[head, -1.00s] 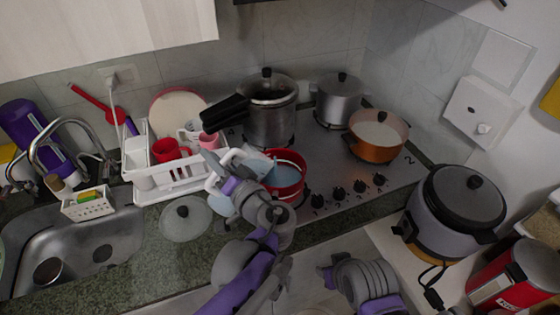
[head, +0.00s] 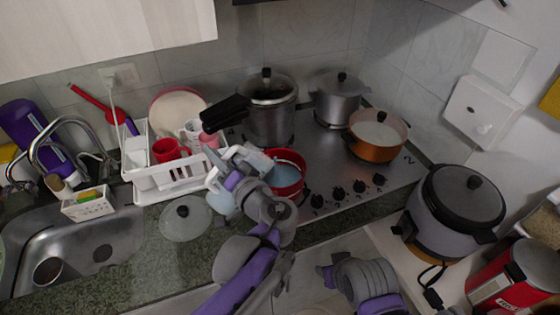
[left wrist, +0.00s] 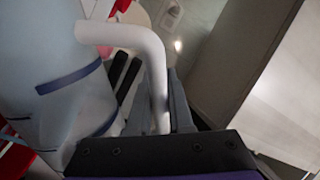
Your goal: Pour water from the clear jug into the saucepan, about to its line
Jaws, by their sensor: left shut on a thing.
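My left gripper (head: 224,168) is shut on the white handle (left wrist: 153,50) of the clear jug. The jug (head: 254,158) is held up at the left rim of the red saucepan (head: 287,190). In the left wrist view the jug (left wrist: 50,75) fills the left side, bluish and see-through, with a dark blue line on its wall. The red saucepan sits at the front left of the hob; its inside looks blue-grey, and its line cannot be made out. My right arm is at the bottom; its gripper is not clearly seen.
A white dish rack (head: 172,185) with a red mug (head: 168,150) stands just left of the jug. A glass lid (head: 186,219) lies on the counter. A pressure cooker (head: 270,115) stands behind the saucepan, an orange pot (head: 377,148) to its right. Hob knobs line the front.

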